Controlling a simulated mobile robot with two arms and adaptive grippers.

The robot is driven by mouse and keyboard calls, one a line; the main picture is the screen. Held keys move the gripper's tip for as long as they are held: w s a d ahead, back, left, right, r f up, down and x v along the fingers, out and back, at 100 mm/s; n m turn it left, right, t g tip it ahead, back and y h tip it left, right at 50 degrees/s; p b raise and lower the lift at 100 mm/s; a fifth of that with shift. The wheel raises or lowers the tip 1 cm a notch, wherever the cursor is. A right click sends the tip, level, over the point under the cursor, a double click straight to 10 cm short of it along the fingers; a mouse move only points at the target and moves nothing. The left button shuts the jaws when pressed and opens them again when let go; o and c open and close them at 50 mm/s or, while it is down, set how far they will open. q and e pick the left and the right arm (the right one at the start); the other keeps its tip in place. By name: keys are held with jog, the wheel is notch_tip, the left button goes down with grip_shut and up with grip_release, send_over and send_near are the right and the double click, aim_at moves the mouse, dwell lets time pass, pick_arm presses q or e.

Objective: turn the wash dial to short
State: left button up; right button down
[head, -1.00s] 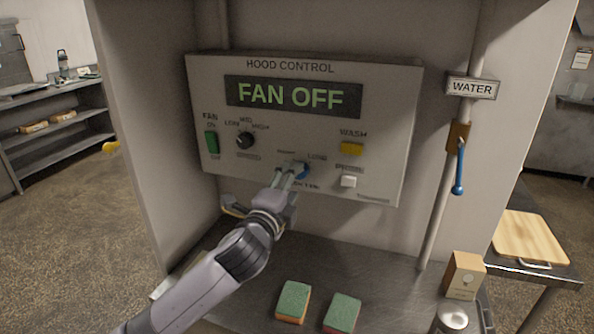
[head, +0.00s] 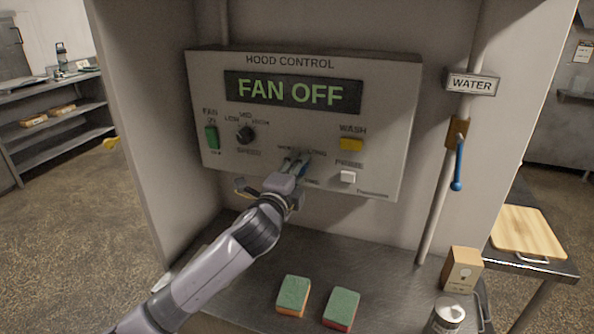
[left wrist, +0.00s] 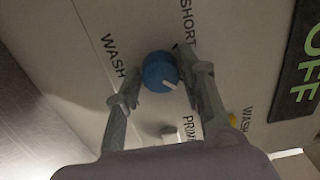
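The wash dial (left wrist: 158,68) is a blue round knob on the hood control panel (head: 222,170). In the left wrist view its white pointer mark points right and slightly down, away from the word SHORT above. My left gripper (left wrist: 160,74) has one finger on each side of the dial, with both fingertips at its edges, seemingly touching. In the head view my left gripper (head: 298,160) reaches the panel's lower middle and hides most of the dial. The panel's display (head: 292,92) reads FAN OFF. My right gripper is not in view.
Near the dial are a yellow wash button (head: 351,144), a white prime button (head: 348,177), a black speed knob (head: 245,134) and a green fan switch (head: 211,137). Two sponges (head: 293,295) lie on the counter below. A blue-handled water valve (head: 459,165) is at right.

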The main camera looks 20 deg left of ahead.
pick_arm(q)
jog(key=c, duration=0.7)
jog(key=shift+n, duration=0.3)
jog(key=shift+n+p, duration=2)
jog(key=shift+n, duration=6.6)
jog(key=shift+f, duration=0.1)
